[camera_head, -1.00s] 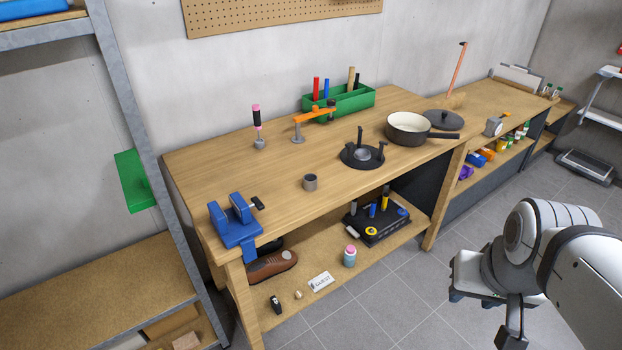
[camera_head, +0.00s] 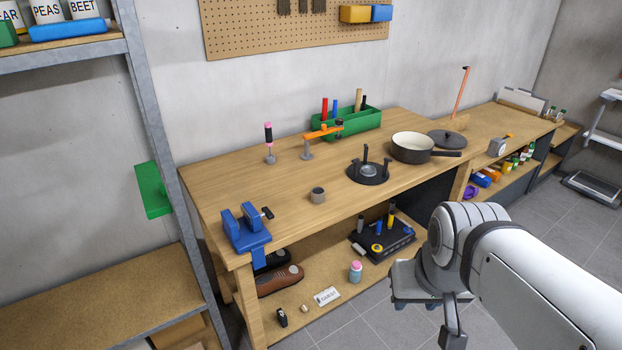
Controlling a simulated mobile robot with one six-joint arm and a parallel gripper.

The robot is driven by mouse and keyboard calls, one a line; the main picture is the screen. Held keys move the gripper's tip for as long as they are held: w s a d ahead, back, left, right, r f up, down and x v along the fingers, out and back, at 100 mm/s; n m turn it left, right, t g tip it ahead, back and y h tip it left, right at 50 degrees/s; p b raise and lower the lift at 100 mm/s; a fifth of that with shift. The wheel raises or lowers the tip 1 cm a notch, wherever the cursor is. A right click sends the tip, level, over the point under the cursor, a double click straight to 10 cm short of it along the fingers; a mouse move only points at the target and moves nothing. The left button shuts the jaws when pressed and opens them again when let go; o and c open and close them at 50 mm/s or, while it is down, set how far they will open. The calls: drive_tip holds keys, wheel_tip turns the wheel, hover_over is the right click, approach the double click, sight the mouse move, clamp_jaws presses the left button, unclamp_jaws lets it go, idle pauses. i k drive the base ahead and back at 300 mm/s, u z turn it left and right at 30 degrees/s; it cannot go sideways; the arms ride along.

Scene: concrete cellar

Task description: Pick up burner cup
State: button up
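A small grey cup (camera_head: 318,195), which looks like the burner cup, stands upright on the wooden workbench (camera_head: 225,190), near its front edge. Behind it to the right is a black round burner (camera_head: 368,172) with upright prongs and a grey centre. My gripper (camera_head: 418,304) is at the lower right, in front of the bench and well apart from the cup. Its fingers are small and partly hidden by my arm, so I cannot tell if they are open.
A blue vise (camera_head: 246,229) sits at the bench's left corner. A pink-handled tool (camera_head: 269,145), an orange-armed stand (camera_head: 308,147), a green tool box (camera_head: 347,122) and a pan (camera_head: 410,148) stand further back. The bench around the cup is clear. A lower shelf holds a shoe (camera_head: 281,280).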

sight(317, 193)
drive_tip(key=z, duration=0.05)
drive_tip(key=i, duration=1)
drive_tip(key=u, duration=0.1)
